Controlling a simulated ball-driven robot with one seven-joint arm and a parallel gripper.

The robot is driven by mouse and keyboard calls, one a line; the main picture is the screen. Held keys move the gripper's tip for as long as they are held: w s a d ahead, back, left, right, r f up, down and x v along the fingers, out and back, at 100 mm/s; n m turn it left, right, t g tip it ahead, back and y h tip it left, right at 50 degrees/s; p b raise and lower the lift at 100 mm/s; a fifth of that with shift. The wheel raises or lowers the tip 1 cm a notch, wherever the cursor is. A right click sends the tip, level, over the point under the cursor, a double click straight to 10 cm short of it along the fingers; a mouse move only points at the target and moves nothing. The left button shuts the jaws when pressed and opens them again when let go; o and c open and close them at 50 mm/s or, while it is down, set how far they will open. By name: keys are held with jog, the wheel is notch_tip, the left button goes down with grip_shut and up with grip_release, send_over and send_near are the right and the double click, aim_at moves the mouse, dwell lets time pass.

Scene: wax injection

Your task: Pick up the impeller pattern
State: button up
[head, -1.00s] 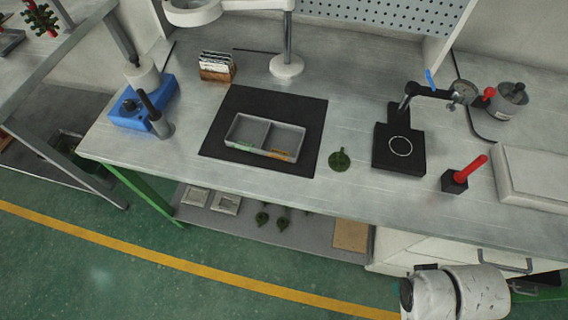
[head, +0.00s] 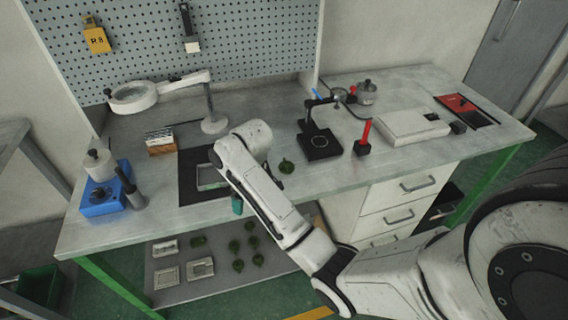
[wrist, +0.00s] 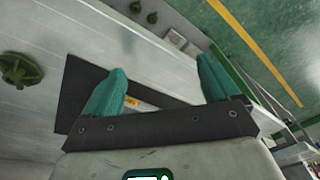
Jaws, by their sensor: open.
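The dark green impeller pattern (head: 287,166) lies on the steel bench, between the black mat and the black dial-gauge stand. In the wrist view the impeller pattern (wrist: 22,72) is at the far left, outside the space between the fingers. My gripper (wrist: 161,68) is open and empty, with two teal fingers apart over the mat area. In the head view my arm hides most of the gripper; a teal finger (head: 237,205) shows at the bench's front edge, left of the pattern.
A magnifier lamp (head: 214,124) stands behind. The gauge stand (head: 319,145) and red-handled tool (head: 364,139) are right of the pattern. Several green parts (head: 238,266) lie on the lower shelf.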

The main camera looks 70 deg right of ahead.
jog(key=d+r, duration=0.5)
jog(key=d, duration=0.6)
notch_tip(320, 180, up, 2)
jog(key=r+m+g, duration=0.1)
jog(key=g, duration=0.1)
send_over(286, 162)
jog(key=shift+h, duration=0.3)
jog(key=f, duration=0.3)
jog(key=f+p, duration=0.1)
jog(key=f, duration=0.1)
jog(key=shift+s+a+f, duration=0.2)
jog(key=shift+s+a, duration=0.1)
jog(key=shift+w+d+f, duration=0.1)
jog(key=shift+d+f, duration=0.05)
jog(key=shift+f, duration=1.2)
jog(key=shift+w+d+f, duration=0.1)
jog(key=shift+f, duration=1.2)
jog(key=c, duration=1.1)
jog(key=shift+c, duration=0.2)
jog(key=shift+r, duration=0.1)
